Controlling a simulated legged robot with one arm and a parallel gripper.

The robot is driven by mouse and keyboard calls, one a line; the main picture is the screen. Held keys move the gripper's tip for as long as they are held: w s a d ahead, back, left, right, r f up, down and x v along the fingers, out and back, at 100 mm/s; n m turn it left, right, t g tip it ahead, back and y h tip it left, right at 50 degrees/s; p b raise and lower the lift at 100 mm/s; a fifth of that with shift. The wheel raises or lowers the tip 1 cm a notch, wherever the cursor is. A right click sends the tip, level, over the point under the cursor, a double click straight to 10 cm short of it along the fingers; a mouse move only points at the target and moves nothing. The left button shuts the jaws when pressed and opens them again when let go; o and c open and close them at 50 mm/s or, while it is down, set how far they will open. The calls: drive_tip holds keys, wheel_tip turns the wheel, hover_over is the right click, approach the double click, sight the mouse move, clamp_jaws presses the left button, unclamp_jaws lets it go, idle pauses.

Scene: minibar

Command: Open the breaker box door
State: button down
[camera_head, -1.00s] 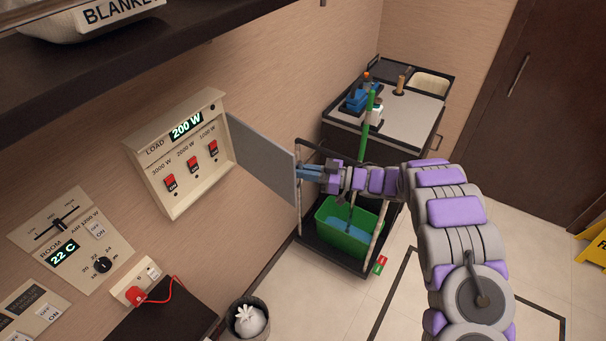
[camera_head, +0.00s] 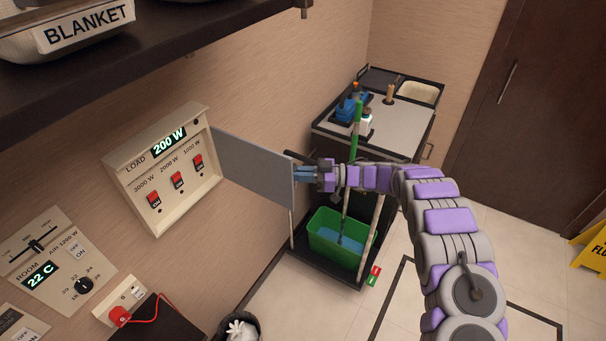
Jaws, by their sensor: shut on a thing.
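The breaker box (camera_head: 165,168) is on the left wall, with a "200 W" load display and three red switches showing. Its grey door (camera_head: 252,172) stands swung out from the box's right side, well away from the front. My gripper (camera_head: 304,173) is at the door's free right edge and shut on it. The fingertips look bluish grey, and the exact grip on the edge is small in the picture.
A cleaning cart with a green bucket (camera_head: 342,240) stands behind my arm. A dark shelf (camera_head: 170,45) overhangs the upper left. A thermostat panel (camera_head: 50,262) is below the box.

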drive_tip(key=shift+s+a, duration=0.1)
drive_tip(key=shift+a, duration=0.15)
drive_tip(key=c, duration=1.6)
unclamp_jaws()
drive_tip(key=o, duration=0.4)
drive_tip(key=shift+a+f, duration=0.15)
drive_tip(key=shift+a, duration=0.5)
drive_tip(key=shift+o, duration=0.2)
drive_tip(key=w+d+b, duration=0.1)
drive_tip(key=d, duration=1.6)
drive_tip(key=shift+d, duration=0.2)
